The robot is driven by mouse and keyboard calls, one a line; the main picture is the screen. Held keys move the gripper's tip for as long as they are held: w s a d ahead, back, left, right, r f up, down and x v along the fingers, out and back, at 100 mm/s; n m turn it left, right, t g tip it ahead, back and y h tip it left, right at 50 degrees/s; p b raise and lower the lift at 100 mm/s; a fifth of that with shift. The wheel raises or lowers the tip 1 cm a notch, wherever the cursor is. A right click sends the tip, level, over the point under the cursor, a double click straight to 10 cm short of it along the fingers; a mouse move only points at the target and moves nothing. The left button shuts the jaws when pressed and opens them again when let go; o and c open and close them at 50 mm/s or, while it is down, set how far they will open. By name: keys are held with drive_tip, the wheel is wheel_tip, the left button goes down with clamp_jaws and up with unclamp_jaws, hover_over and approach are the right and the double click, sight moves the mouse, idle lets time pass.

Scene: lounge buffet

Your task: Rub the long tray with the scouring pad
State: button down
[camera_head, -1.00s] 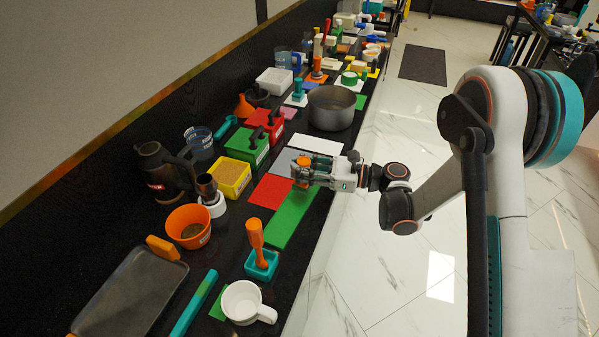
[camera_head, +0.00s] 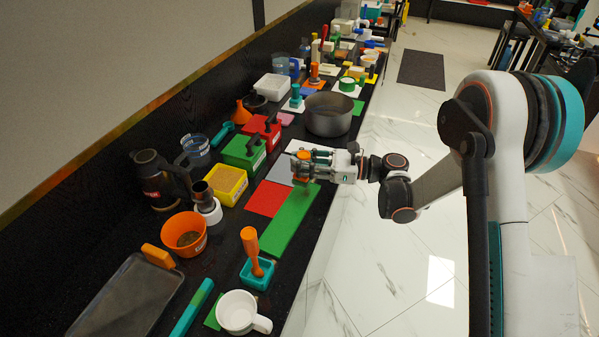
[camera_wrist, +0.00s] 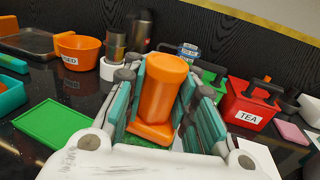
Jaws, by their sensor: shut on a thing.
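My gripper (camera_head: 304,166) is shut on an upright orange handle (camera_wrist: 159,88) with a flat orange base. A strip of green shows under the base, so this looks like the scouring pad's handle; the pad is mostly hidden by my fingers. It is held above the counter near the grey and red mats. The long tray (camera_head: 125,300), dark with a raised rim and orange end grips, lies at the front left of the counter, well apart from my gripper. Part of it shows at the upper left in the wrist view (camera_wrist: 34,42).
Between my gripper and the tray stand an orange bowl (camera_head: 184,235), a yellow box (camera_head: 226,185), a white-based grinder (camera_head: 208,207) and a teal holder with an orange-handled tool (camera_head: 257,272). A white mug (camera_head: 238,312) stands near the front edge. The green mat (camera_head: 290,222) is bare.

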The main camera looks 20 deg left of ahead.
sight(299, 181)
drive_tip(key=shift+s, duration=0.15)
drive_tip(key=shift+f+b, duration=0.1)
drive_tip(key=shift+b, duration=0.25)
wheel_tip(299, 181, down, 2)
drive_tip(key=shift+f+b, duration=0.1)
drive_tip(key=shift+b, duration=0.7)
drive_tip(key=shift+f, duration=1.65)
drive_tip(key=c, duration=2.1)
unclamp_jaws()
clamp_jaws()
drive_tip(key=shift+f, duration=0.6)
